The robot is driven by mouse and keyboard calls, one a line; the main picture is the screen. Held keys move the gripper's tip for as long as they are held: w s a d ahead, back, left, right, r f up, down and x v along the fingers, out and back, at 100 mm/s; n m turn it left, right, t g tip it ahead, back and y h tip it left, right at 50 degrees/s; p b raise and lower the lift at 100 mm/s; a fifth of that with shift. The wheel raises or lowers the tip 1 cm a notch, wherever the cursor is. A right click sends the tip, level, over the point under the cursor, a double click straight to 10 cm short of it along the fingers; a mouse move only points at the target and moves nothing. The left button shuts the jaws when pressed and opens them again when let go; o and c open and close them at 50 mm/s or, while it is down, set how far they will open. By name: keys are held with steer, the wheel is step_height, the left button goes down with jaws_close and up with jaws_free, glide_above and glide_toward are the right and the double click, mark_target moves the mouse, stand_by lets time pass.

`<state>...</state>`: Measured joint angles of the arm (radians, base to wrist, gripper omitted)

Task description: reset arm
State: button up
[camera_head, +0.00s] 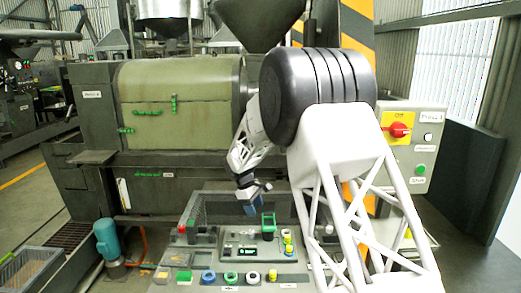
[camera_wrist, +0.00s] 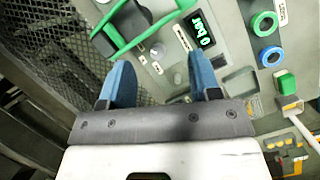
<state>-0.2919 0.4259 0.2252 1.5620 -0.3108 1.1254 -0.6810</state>
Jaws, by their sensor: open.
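My gripper (camera_head: 250,207) hangs at the end of my white and black arm, above the back part of the grey control panel (camera_head: 222,276). Its two blue fingers show in the wrist view (camera_wrist: 161,76), spread apart with nothing between them. They point toward a green handle (camera_wrist: 140,38) and a small lit display (camera_wrist: 202,30) on the panel. The green handle also shows in the head view (camera_head: 268,222), just right of the gripper. I cannot tell the exact gap between the fingers and the panel.
A large green and grey machine (camera_head: 180,105) stands behind the panel. A box with a red switch (camera_head: 398,130) is at the right. A blue-green motor (camera_head: 107,240) stands at the left. Dark mesh (camera_wrist: 60,45) borders the panel. Several coloured buttons line the panel's front.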

steer(key=s+d+r+m+t+y, duration=0.1)
steer(key=s+d+r+m, duration=0.1)
steer(key=s+d+r, duration=0.55)
steer(key=s+d+r+m, duration=0.2)
steer(key=s+r, duration=0.3)
steer(key=s, duration=0.5)
steer(key=s+d+r+m+t+y, duration=0.1)
steer(key=s+d+r+m, duration=0.2)
steer(key=s+d+r, duration=0.45)
steer(key=s+d+f+m, duration=0.1)
steer(key=s+m, duration=0.1)
steer(key=s, duration=0.8)
steer(key=s+d+f+m+t+y, duration=0.1)
steer(key=s+m, duration=0.1)
steer(key=s, duration=0.9)
steer(key=s+d+f+m, duration=0.1)
steer(key=s+d+m, duration=0.1)
steer(key=s, duration=0.8)
steer(key=shift+s+t+y, duration=0.2)
steer(key=shift+t+y, duration=0.1)
